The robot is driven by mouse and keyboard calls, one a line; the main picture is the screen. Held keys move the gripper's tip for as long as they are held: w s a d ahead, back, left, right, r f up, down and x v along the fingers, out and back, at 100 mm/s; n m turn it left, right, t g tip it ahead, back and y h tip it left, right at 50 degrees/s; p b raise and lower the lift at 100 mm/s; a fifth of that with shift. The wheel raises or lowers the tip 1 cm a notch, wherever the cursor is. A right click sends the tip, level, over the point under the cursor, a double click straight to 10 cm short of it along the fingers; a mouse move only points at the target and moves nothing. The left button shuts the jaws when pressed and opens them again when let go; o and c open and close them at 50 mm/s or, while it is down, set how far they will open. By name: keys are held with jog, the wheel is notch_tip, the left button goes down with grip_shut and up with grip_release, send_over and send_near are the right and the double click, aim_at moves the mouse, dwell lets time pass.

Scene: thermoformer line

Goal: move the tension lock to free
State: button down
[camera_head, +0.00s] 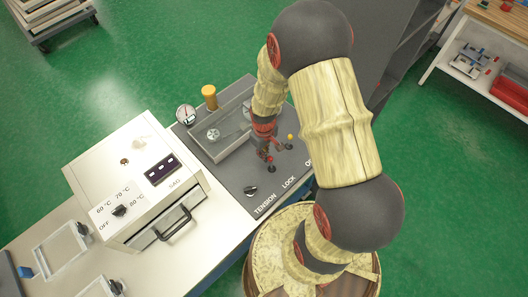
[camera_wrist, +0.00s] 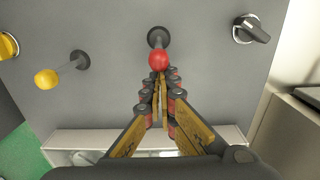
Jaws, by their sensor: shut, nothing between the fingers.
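A short lever with a red ball (camera_head: 270,160) stands on the grey panel by the printed word LOCK. The red ball also shows in the wrist view (camera_wrist: 159,62), with its dark round base (camera_wrist: 157,38) just above it. The lever's exact tilt is hard to judge. A black knob (camera_head: 250,190) sits by the word TENSION. My gripper (camera_head: 272,149) is low over the panel beside the red ball. In the wrist view its fingers (camera_wrist: 160,88) are shut and empty, their tips just below the ball. I cannot tell whether they touch it.
A yellow-ball lever (camera_wrist: 47,78) stands left of the red one in the wrist view; the black knob (camera_wrist: 250,28) is right. A raised frame (camera_head: 213,150), a gauge (camera_head: 186,114) and a yellow cylinder (camera_head: 209,96) are behind. A white heater box (camera_head: 135,165) stands left.

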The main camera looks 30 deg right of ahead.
aim_at(269, 157)
jog(key=shift+s+d+r+p, duration=0.15)
jog(key=shift+s+r+p, duration=0.1)
jog(key=shift+s, duration=0.5)
jog(key=shift+s+d+r+p, duration=0.15)
jog(key=shift+s+p, duration=0.1)
jog(key=shift+s, duration=0.45)
jog(key=shift+w+f, duration=0.1)
jog(key=shift+w+a+f+b, duration=0.1)
jog(key=shift+w+f+b, duration=0.2)
jog(key=shift+w, duration=0.2)
jog(key=w+r+p, duration=0.3)
jog(key=r+p, duration=0.1)
jog(key=r, duration=0.2)
jog(key=shift+w+a, duration=0.2)
jog(key=shift+a, duration=0.15)
dwell(0.3)
